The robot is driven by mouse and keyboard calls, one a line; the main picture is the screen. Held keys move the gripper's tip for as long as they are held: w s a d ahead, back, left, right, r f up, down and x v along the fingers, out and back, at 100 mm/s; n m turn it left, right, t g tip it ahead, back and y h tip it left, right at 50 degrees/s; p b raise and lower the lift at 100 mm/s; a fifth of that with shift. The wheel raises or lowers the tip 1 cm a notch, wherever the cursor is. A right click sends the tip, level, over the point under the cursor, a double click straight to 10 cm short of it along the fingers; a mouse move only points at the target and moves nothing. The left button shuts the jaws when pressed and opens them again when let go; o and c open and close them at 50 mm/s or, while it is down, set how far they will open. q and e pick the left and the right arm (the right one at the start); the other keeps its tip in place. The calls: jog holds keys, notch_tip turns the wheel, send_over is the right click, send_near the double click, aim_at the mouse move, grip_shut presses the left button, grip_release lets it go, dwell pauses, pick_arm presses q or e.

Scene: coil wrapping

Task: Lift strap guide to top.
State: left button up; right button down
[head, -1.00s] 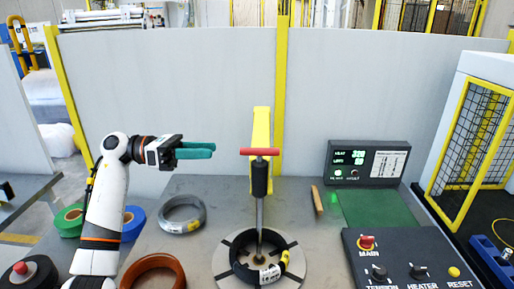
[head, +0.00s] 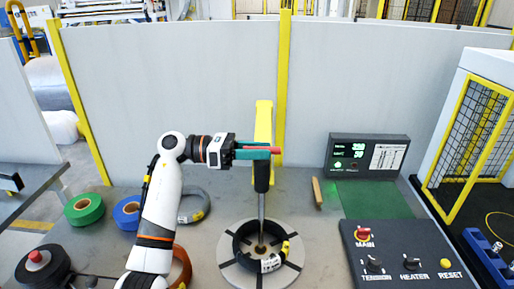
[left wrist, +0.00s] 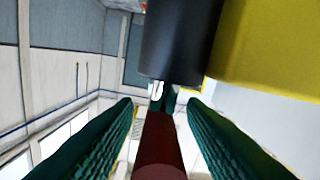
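The strap guide (head: 261,180) is a black sleeve on a thin upright rod, with a red crossbar handle (head: 275,151) on top. My left gripper (head: 268,152) is at the handle and its green fingers hide most of the bar. In the left wrist view the red bar (left wrist: 162,150) lies between the two fingers, with gaps on both sides, so they look open around it. The black sleeve (left wrist: 180,40) shows above the bar. A black coil with a label (head: 270,264) lies on the round slotted turntable (head: 232,272) under the guide. My right gripper is out of view.
A yellow post (head: 264,112) stands right behind the guide. Green (head: 84,210) and blue (head: 127,213) rolls, a grey coil (head: 194,205) and a brown ring (head: 183,266) lie left. A control panel (head: 405,255) and display box (head: 368,155) stand right.

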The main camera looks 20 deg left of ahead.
pick_arm(q)
grip_shut()
notch_tip(320, 180, up, 23)
jog(key=p, duration=0.4)
jog(key=shift+f+p, duration=0.2)
jog(key=shift+p, duration=0.2)
jog(key=shift+a+r, duration=0.1)
jog(key=shift+a, duration=0.05)
jog(key=shift+c, duration=0.5)
grip_release()
jog(key=shift+o, duration=0.5)
jog(key=shift+f, duration=0.2)
